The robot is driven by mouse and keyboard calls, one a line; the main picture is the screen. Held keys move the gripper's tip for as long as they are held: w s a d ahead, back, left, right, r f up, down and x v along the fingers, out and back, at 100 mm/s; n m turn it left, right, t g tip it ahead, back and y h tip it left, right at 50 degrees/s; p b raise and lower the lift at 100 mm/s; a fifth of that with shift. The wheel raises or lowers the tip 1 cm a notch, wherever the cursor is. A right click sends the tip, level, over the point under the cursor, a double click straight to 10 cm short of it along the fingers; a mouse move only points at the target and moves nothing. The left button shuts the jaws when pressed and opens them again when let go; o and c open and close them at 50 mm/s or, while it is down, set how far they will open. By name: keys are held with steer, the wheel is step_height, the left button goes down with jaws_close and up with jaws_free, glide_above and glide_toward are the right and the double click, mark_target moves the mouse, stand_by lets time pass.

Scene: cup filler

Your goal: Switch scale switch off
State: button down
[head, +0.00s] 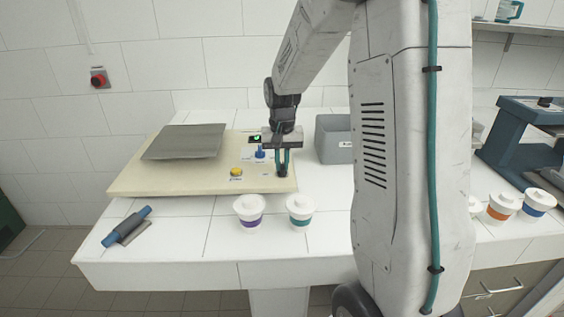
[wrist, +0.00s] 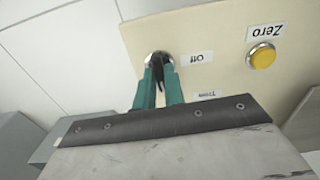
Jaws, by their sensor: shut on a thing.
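The scale is a cream board (head: 140,182) with a grey weighing plate (head: 184,141) on its left. The scale switch (wrist: 157,57), a dark lever in a round silver collar, shows in the wrist view next to a label reading "Off" (wrist: 198,58). My gripper (wrist: 162,75) reaches down to the board with its teal fingers closed around the lever. In the head view my gripper (head: 283,170) is at the board's right end. The fingers partly hide the lever, and I cannot tell which way it is set. A small display (head: 255,138) on the board shows green.
A blue knob (head: 260,154) stands just left of my gripper, and a yellow "Zero" button (head: 236,171) is nearby. Two lidded cups, purple-banded (head: 249,212) and teal-banded (head: 300,212), stand in front. A grey bin (head: 333,142) is to the right. A blue-handled tool (head: 127,226) lies front left.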

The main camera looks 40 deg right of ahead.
steer(key=n, duration=0.8)
steer(key=shift+n, duration=0.4)
steer(key=n, duration=0.4)
steer(key=shift+n, duration=0.3)
steer(key=n, duration=0.4)
steer(key=shift+w, duration=0.1)
steer(key=shift+n, duration=0.3)
steer(key=c, duration=1.5)
jaws_free()
